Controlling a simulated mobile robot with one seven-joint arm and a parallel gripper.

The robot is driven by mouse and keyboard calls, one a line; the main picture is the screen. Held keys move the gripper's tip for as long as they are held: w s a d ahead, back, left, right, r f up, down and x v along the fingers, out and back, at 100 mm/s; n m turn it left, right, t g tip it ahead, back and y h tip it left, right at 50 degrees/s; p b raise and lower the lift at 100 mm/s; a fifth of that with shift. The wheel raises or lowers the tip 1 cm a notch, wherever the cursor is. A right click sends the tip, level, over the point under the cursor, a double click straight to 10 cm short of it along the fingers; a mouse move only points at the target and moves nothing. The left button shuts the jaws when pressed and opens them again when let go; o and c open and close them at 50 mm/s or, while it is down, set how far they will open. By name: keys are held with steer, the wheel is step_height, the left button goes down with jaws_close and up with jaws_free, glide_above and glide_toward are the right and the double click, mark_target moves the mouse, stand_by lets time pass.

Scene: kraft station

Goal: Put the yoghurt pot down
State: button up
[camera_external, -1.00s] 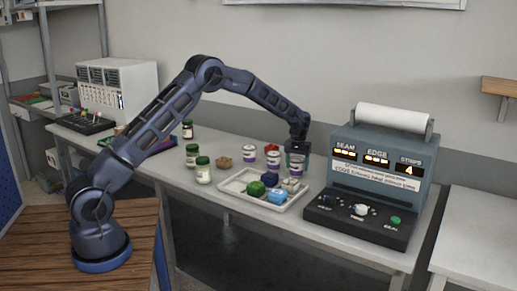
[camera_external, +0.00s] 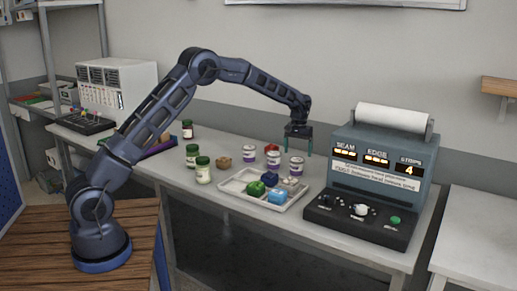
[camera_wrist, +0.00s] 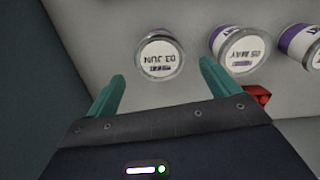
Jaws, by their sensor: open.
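A white yoghurt pot with a purple band (camera_external: 296,166) stands upright on the bench, just behind the tray's right part. My gripper (camera_external: 298,150) is open and empty above it, clear of the pot. In the wrist view the pot's pale lid (camera_wrist: 160,57) reads "03 JUN" and lies beyond the two spread teal fingers (camera_wrist: 160,85). Two similar pots stand in a row to its left, the middle one (camera_external: 273,160) and the left one (camera_external: 249,155). The wrist view shows a lid marked "05 MAY" (camera_wrist: 241,50) and part of a third pot (camera_wrist: 302,42).
A white tray (camera_external: 232,184) holds green, blue and pale items in front of the pots. A red object (camera_external: 271,148) sits behind them. Green-lidded jars (camera_external: 203,170) stand left. A grey machine (camera_external: 380,165) with a paper roll stands close on the right.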

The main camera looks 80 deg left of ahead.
mark_target(297, 159)
step_height(297, 159, up, 5)
steer(key=shift+f, duration=0.1)
steer(key=s+d+r+m+t, duration=0.1)
steer(key=s+d+r, duration=0.4)
steer(key=d+r, duration=0.25)
steer(key=s+d+r+m, duration=0.2)
steer(key=s+d+r, duration=0.2)
steer(key=d+r, duration=0.35)
steer(key=s+d+r+m+t, duration=0.1)
steer(key=s+d+r, duration=0.35)
steer(key=s, duration=0.25)
steer(key=s+d+r+m, duration=0.1)
steer(key=s+d+r, duration=0.2)
steer(key=s+d, duration=0.35)
steer(key=s+d+f+m+t, duration=0.1)
steer(key=s+d, duration=0.3)
steer(key=s, duration=0.6)
steer(key=s+d+f+m, duration=0.2)
steer(key=s+d+m, duration=0.1)
steer(key=s, duration=0.7)
steer(key=s+d+f+m+t, duration=0.1)
steer(key=s+d, duration=0.4)
steer(key=s, duration=0.6)
steer(key=shift+d+f+m+t, duration=0.3)
steer(key=shift+d+f+m, duration=0.1)
steer(key=shift+f, duration=0.45)
